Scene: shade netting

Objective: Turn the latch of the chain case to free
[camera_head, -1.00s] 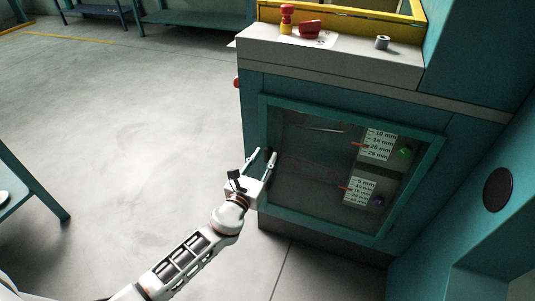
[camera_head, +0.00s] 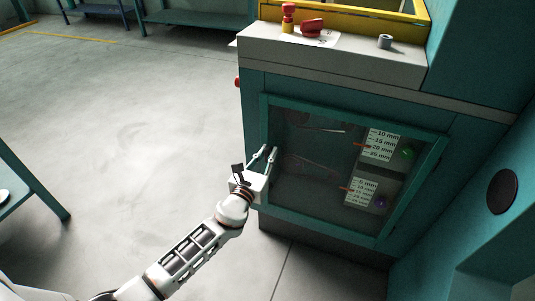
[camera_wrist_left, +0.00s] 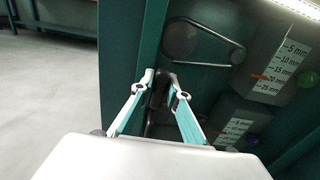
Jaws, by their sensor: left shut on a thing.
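The chain case (camera_head: 345,175) is a teal cabinet front with a dark see-through window in a teal frame. A black latch (camera_wrist_left: 157,92) sits at the left edge of this window in the left wrist view. In the head view the fingers mostly hide it. My left gripper (camera_head: 269,150) is at the window's left edge, its two fingers closed on either side of the latch. The left wrist view shows the fingertips (camera_wrist_left: 161,80) against the latch. My right gripper is in neither view.
Behind the window are a chain loop (camera_wrist_left: 210,35), millimetre scales (camera_head: 380,145) with orange pointers, and green and purple knobs. A grey ledge (camera_head: 340,55) above carries a red switch and a small grey cylinder. Open floor (camera_head: 130,130) lies to the left.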

